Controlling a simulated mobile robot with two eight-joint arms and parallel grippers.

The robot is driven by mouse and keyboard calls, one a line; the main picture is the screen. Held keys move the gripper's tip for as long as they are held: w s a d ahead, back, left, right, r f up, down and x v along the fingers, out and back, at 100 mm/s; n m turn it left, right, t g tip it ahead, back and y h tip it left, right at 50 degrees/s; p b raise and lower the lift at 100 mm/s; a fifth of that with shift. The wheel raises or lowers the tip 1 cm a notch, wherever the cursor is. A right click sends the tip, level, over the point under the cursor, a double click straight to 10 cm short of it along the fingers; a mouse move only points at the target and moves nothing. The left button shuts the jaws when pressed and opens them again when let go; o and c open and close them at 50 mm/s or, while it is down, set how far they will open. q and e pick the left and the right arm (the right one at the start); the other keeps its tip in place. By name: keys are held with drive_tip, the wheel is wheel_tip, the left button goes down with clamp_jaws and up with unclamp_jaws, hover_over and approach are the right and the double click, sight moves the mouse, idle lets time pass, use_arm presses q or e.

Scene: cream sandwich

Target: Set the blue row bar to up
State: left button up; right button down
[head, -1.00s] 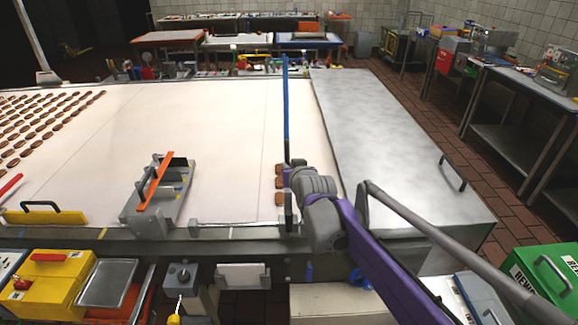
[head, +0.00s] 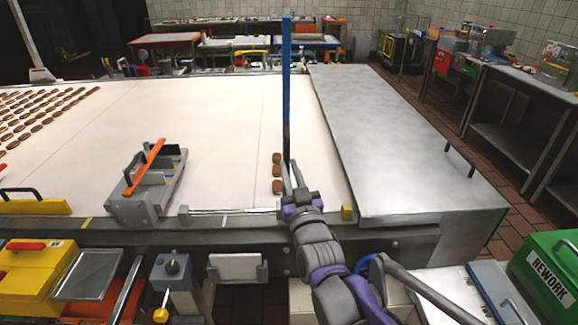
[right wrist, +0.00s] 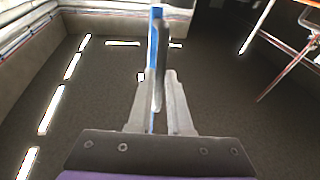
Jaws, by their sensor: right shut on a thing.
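The blue row bar (head: 286,75) stands upright over the white belt near its right end, with a dark lower part. My right gripper (head: 291,178) is at the bar's lower end, its fingers closed around it. In the right wrist view the blue bar (right wrist: 154,30) runs up between the fingers of my right gripper (right wrist: 162,95), which is shut on it. The very bottom of the bar is hidden by the gripper. My left gripper is not in view.
Several brown biscuits (head: 277,170) lie just left of the bar. A grey device with an orange handle (head: 150,165) stands on the belt's front edge. A metal cover (head: 400,140) lies to the right. A green box (head: 545,275) is at the lower right.

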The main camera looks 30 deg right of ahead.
drive_tip(key=shift+s+a+f+t+b, duration=0.3)
drive_tip(key=shift+s+a+t+b, duration=0.1)
drive_tip(key=shift+s+t, duration=0.1)
drive_tip(key=shift+s+a+f+t+b, duration=0.3)
drive_tip(key=shift+s+t+b, duration=0.1)
drive_tip(key=shift+s, duration=0.1)
drive_tip(key=c, duration=0.8)
unclamp_jaws()
drive_tip(key=shift+s+r, duration=0.1)
drive_tip(key=shift+c, duration=0.2)
drive_tip(key=v, duration=1)
drive_tip(key=shift+s+a+f, duration=0.2)
drive_tip(key=shift+s+f, duration=0.05)
drive_tip(key=shift+s, duration=0.05)
